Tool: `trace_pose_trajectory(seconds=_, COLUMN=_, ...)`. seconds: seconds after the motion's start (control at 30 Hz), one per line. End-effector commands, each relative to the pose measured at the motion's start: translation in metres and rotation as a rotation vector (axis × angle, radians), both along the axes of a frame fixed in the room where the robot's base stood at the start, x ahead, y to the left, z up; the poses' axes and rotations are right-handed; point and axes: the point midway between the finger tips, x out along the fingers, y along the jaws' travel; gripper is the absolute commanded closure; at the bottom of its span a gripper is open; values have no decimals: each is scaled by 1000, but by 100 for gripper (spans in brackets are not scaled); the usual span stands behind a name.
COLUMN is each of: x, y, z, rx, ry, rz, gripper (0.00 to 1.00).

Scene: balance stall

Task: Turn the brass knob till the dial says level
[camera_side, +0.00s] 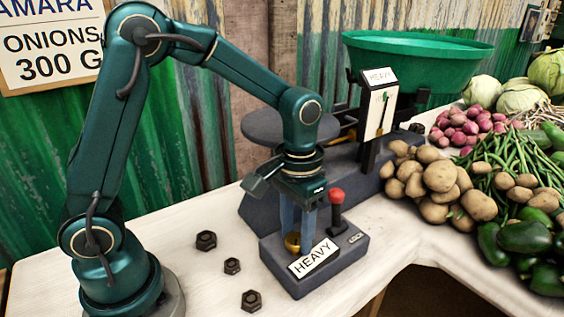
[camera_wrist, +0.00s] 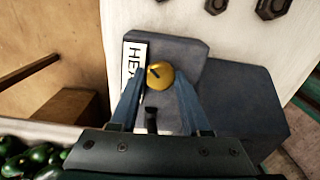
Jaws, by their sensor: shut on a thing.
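The brass knob (camera_side: 292,242) sits on top of the dark grey control block (camera_side: 335,270) at the front of the balance. It also shows in the wrist view (camera_wrist: 160,76) as a round yellow disc with a dark mark. My gripper (camera_side: 298,232) points straight down over it, its blue fingers (camera_wrist: 157,88) shut on the knob from both sides. A plate on the block (camera_side: 313,258) reads HEAVY. The upright dial (camera_side: 380,110) has a HEAVY sign above it and a green mark near its top.
A red-topped lever (camera_side: 337,196) marked LOCK stands close to the right of my gripper. Several dark hex nuts (camera_side: 206,240) lie on the white table (camera_side: 160,265). Potatoes (camera_side: 440,176), other vegetables and a green pan (camera_side: 415,62) are at the right and back.

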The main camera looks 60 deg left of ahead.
Motion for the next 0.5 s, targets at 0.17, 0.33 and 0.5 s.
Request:
trace_pose_trajectory(seconds=0.17, x=0, y=0, z=0, rx=0, ry=0, rz=80, gripper=100)
trace_pose_trajectory(seconds=0.33, x=0, y=0, z=0, rx=0, ry=0, rz=206, gripper=100)
trace_pose_trajectory(seconds=0.5, x=0, y=0, z=0, rx=0, ry=0, rz=352, gripper=100)
